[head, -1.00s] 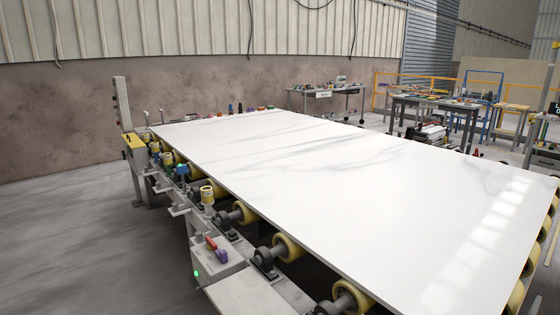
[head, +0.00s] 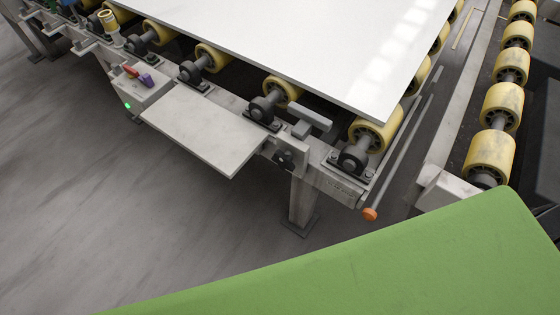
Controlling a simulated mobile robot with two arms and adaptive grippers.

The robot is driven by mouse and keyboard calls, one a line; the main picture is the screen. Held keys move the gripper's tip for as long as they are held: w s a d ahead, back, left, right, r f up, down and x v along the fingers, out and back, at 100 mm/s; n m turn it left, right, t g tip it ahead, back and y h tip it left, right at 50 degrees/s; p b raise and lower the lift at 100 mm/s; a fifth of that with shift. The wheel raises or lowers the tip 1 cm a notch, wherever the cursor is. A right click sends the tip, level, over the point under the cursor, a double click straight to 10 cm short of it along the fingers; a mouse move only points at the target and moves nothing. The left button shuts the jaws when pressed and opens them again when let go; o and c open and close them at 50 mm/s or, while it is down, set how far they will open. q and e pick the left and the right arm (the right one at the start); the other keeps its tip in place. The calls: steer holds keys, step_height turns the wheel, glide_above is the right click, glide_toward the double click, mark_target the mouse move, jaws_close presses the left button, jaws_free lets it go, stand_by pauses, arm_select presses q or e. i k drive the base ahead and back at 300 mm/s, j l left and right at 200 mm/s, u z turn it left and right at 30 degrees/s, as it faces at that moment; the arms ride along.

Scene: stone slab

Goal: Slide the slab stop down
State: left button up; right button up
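A white marble-patterned slab (head: 330,40) lies on the yellow rollers of a grey conveyor frame (head: 330,185). What looks like the slab stop is a short grey bar (head: 310,118) on a bracket at the frame's near edge, close to the slab's near corner. A black knob (head: 284,159) sits below it on the outer face of the frame. I cannot tell whether the bar touches the slab. A thin rod with an orange end (head: 370,214) runs along the conveyor's end. Neither of my grippers is in view.
A flat grey shelf (head: 200,130) juts out from the frame. Left of it is a box with a green light (head: 127,106), red and purple items on top. A second roller line (head: 502,108) runs at the right, across a narrow gap. The floor (head: 90,210) at the left is clear.

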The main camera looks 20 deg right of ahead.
mark_target(369, 215)
steer(key=l+z, duration=0.1)
steer(key=z, duration=0.3)
steer(key=l+z, duration=0.1)
steer(key=z, duration=0.3)
steer(key=l+z, duration=0.15)
steer(key=z, duration=0.3)
steer(key=k, duration=0.05)
